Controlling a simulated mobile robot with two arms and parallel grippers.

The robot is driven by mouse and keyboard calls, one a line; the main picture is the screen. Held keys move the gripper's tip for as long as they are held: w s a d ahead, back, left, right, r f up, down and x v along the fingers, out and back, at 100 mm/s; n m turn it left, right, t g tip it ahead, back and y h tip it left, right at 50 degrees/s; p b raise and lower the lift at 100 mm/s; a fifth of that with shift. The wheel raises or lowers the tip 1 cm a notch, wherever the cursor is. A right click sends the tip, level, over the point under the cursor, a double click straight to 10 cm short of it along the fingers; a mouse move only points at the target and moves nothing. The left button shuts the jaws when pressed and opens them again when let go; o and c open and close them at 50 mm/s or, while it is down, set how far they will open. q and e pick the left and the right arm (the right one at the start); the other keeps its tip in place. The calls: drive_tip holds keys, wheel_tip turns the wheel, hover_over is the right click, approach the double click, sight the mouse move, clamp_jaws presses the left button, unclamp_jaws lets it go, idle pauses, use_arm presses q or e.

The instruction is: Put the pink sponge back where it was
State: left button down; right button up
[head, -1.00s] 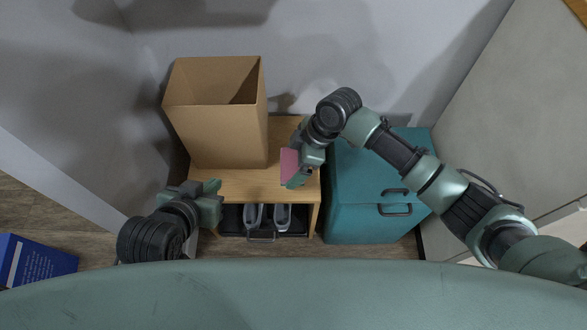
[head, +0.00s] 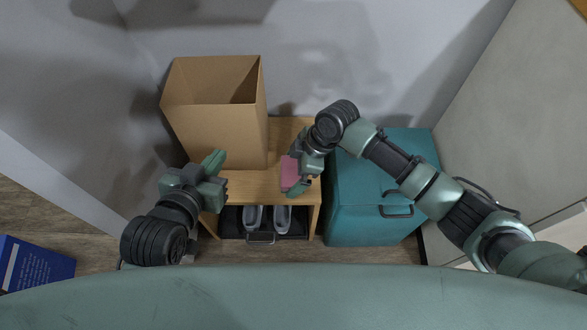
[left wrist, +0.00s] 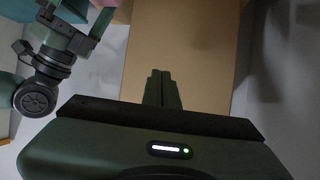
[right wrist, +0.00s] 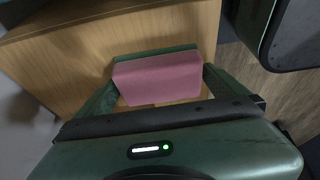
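The pink sponge (head: 290,173), with a dark green layer along one side, is in my right gripper (head: 301,181), above the right part of the wooden bench (head: 235,186). In the right wrist view the sponge (right wrist: 160,78) sits between the two fingers, with the bench top (right wrist: 60,65) beyond it. I cannot tell whether the sponge touches the bench. My left gripper (head: 220,172) is at the bench's front left, before the cardboard box. In the left wrist view its fingers (left wrist: 162,76) are together, with nothing between them.
The open cardboard box (head: 217,132) stands on the bench's left part. A teal cabinet (head: 365,215) with dark handles stands close on the right. Grey shoes (head: 283,217) sit in a dark tray under the bench. A blue box (head: 38,265) lies on the floor at lower left.

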sight(293, 171)
drive_tip(key=shift+r, duration=0.1)
